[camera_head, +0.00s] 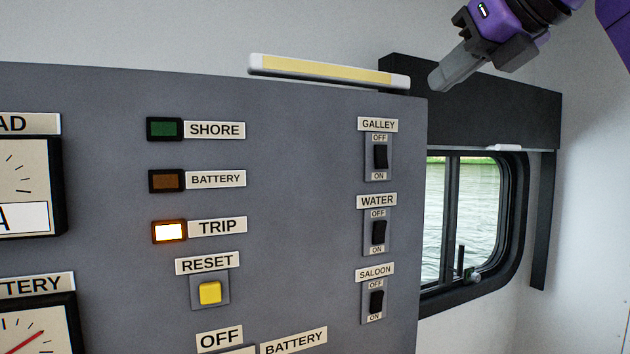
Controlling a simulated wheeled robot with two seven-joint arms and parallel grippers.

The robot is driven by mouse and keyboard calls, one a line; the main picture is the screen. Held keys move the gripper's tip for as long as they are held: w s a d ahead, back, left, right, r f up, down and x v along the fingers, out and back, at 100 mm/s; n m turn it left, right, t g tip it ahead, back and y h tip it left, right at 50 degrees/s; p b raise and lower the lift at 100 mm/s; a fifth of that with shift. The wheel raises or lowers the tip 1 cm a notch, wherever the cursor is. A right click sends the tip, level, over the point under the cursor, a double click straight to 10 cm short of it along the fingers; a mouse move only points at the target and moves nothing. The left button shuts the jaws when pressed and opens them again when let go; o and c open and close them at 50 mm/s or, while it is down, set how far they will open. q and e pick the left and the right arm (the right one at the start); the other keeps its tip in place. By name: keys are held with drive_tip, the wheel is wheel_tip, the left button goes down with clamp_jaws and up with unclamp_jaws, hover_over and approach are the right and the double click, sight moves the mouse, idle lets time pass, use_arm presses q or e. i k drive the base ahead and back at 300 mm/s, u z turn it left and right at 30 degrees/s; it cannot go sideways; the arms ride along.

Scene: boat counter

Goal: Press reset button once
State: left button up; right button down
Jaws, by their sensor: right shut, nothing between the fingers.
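The reset button (210,293) is a yellow square on a grey plate, under a RESET label (207,263) on the grey panel (290,200). Above it the TRIP lamp (169,232) is lit bright with an orange rim. My right gripper (437,84) is shut and empty at the upper right, near the panel's top right corner and well up and right of the button. My left gripper is not in the picture.
GALLEY (380,157), WATER (379,232) and SALOON (376,302) switches line the panel's right side. SHORE (164,129) and BATTERY (166,181) lamps are dark. A light bar (330,71) juts out along the top. A window (460,220) is at right.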

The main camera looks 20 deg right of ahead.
sight(210, 293)
drive_tip(key=k, duration=1)
